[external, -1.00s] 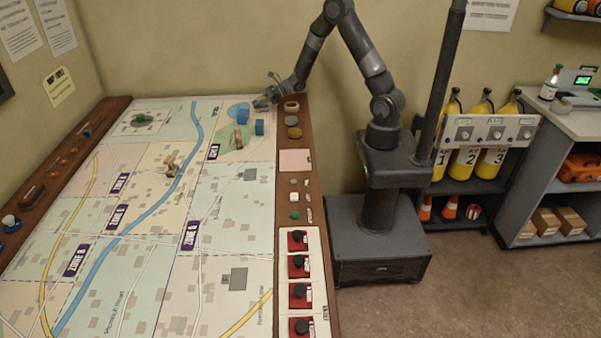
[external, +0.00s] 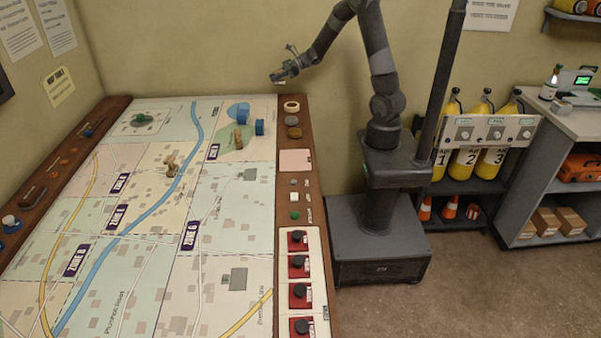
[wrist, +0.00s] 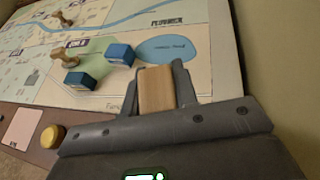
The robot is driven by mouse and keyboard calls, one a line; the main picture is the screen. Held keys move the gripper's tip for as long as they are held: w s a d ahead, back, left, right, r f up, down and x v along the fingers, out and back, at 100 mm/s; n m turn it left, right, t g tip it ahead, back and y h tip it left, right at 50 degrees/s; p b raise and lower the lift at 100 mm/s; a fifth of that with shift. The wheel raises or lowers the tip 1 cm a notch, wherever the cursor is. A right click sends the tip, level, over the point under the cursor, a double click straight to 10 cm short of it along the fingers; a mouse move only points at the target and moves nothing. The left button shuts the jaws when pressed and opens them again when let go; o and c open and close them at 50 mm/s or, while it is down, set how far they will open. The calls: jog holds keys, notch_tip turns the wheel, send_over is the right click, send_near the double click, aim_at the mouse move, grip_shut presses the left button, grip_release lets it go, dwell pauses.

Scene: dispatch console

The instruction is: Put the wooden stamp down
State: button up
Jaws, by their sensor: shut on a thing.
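My gripper (external: 281,76) is raised above the far right corner of the map table in the external view. In the wrist view my gripper (wrist: 158,90) is shut on the wooden stamp (wrist: 157,90), a pale wooden block between the two fingers. The stamp's far end points toward the map, and its lower part is hidden by the gripper body. In the external view the stamp is too small to make out clearly.
Two blue blocks (wrist: 119,54) (wrist: 80,79) and a wooden piece (wrist: 65,57) stand near the map's printed lake (wrist: 168,50). The wooden rail (external: 315,205) holds several discs and a pink pad (external: 295,162). Red switches (external: 299,265) line the near right. Open map (external: 225,215) lies nearer.

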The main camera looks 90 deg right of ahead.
jog(key=shift+s+d+r, duration=0.25)
jog(key=shift+s+d, duration=0.05)
jog(key=shift+s, duration=0.05)
jog(key=w+a+n+g+y, duration=0.1)
jog(key=w+a+n+y, duration=0.1)
jog(key=w+a, duration=0.8)
jog(key=w+a+n+g+y, duration=0.1)
jog(key=w+a+n+y, duration=0.15)
jog(key=w+a, duration=0.8)
jog(key=shift+n+g+y, duration=0.85)
jog(key=shift+g, duration=0.05)
jog(key=a+r+x, duration=0.1)
jog(key=x, duration=0.7)
jog(key=a+r+x, duration=0.1)
jog(key=x, duration=0.8)
jog(key=a+r+x, duration=0.1)
jog(key=x, duration=0.7)
jog(key=shift+s+a+r, duration=0.15)
jog(key=shift+s+r, duration=0.1)
jog(key=shift+r, duration=0.05)
jog(key=shift+w+a+f, duration=0.15)
jog(key=shift+a+f, duration=0.1)
jog(key=shift+f, duration=1.9)
jog(key=o, duration=0.9)
jog(key=shift+f, duration=0.15)
